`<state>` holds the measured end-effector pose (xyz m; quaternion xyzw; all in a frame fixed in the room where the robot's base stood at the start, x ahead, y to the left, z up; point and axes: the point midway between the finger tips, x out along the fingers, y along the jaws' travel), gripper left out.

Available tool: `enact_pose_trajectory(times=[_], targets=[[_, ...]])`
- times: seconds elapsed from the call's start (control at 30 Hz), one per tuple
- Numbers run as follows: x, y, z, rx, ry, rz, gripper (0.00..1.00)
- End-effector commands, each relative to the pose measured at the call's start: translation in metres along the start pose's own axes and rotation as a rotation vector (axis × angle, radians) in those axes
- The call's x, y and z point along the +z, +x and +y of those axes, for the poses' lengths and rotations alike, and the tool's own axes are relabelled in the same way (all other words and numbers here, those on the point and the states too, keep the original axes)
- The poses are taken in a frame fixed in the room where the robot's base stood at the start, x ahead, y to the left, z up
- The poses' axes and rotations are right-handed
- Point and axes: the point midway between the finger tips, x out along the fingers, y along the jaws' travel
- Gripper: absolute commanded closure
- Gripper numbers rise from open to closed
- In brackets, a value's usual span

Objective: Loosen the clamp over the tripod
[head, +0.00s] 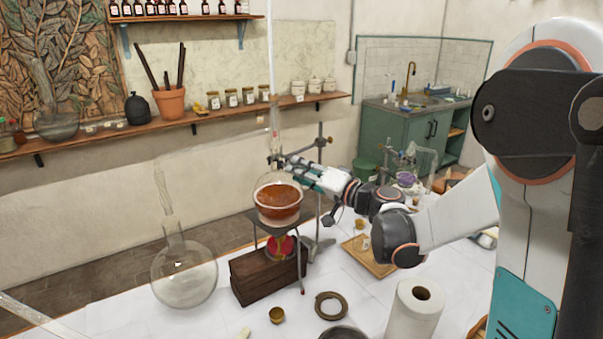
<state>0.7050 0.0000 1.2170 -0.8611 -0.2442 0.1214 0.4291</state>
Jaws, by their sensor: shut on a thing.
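A dark clamp (272,158) sits at the neck of a round flask (278,202) holding orange-brown liquid. The flask is over the metal tripod (262,222), and a tall glass tube rises above its neck. The upright stand rod (319,172) is just behind and to the right, with a brassy boss on it. My gripper (284,164) reaches in from the right at the clamp, just above the flask's bulb. Its fingers are closed on the clamp at the neck. The exact contact is too small to see, and my gripper partly covers the clamp's arm.
A red burner shows under the tripod, beside a dark wooden block (265,278). A ring (331,305), a small brass cup (276,315) and a paper roll (414,312) are in front. A wooden tray (368,254) lies right.

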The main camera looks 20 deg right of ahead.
Motion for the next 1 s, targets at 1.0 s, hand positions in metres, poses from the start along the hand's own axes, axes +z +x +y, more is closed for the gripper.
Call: enact_pose_trajectory(times=[1.0], targets=[[0.0021,-0.0008,0.001,0.001,-0.253,-0.003,0.95]])
